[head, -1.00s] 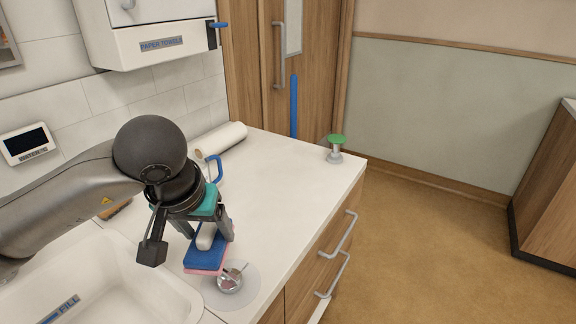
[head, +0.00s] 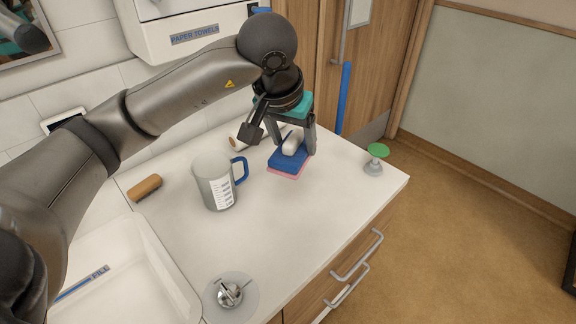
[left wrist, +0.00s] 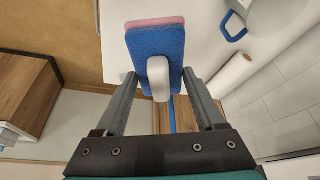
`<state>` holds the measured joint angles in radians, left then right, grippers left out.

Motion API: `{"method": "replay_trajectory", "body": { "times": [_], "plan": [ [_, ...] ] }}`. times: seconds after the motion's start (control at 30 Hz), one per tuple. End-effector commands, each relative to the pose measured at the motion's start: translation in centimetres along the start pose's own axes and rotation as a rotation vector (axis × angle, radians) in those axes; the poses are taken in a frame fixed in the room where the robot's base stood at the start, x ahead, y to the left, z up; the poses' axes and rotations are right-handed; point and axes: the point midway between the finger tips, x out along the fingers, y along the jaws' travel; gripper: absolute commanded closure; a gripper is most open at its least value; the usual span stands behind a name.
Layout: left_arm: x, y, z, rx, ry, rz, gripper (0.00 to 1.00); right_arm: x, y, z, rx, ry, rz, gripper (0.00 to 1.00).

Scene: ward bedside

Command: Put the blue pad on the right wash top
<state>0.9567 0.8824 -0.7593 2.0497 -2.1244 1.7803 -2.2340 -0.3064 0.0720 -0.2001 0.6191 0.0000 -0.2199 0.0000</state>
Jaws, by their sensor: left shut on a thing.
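The blue pad (head: 287,160) has a white grip on top and a pink underside. My left gripper (head: 293,143) is shut on it, with fingers pointing down. In the left wrist view the pad (left wrist: 158,45) sits between the fingertips (left wrist: 160,78), its white grip facing the camera. The pad is over the far part of the white wash top (head: 300,215), right of the sink. I cannot tell whether its underside touches the top. My right gripper is not in view.
A measuring jug (head: 212,185) with a blue handle stands left of the pad. A brown brush (head: 145,187) lies near the sink (head: 130,285). A white roll (head: 236,140) lies behind. A green-topped item (head: 376,160) stands right. A metal fitting (head: 230,293) is in front. The middle front is clear.

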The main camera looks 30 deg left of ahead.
Motion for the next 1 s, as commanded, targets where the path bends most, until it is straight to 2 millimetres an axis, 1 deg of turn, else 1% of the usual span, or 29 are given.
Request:
{"method": "replay_trajectory", "body": {
  "times": [0.03,0.07,0.17,0.27,0.6,0.7,0.8,1.0],
  "plan": [
    [-0.4,-0.2,-0.3,-0.002,0.0,-0.001,0.73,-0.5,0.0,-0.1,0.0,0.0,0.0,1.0],
    [-0.5,-0.3,-0.3,-0.002,0.0,-0.001,0.73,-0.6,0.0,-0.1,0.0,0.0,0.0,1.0],
    [0.1,-0.4,-0.1,-0.003,-0.003,-0.002,0.73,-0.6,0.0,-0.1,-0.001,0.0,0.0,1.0],
    [1.9,-0.4,0.7,-0.003,-0.007,-0.002,0.73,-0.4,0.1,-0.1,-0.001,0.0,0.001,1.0],
    [10.1,-0.4,4.1,-0.004,-0.007,-0.001,0.73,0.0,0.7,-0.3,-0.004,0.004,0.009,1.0],
    [12.1,-0.3,4.9,-0.004,-0.006,0.0,0.73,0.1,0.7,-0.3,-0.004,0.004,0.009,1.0],
    [13.4,-0.3,5.4,-0.003,-0.003,0.0,0.73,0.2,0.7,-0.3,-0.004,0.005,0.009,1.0],
    [14.6,-0.3,5.8,-0.003,-0.001,0.001,0.73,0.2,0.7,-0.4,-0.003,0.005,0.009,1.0]
  ]
}}
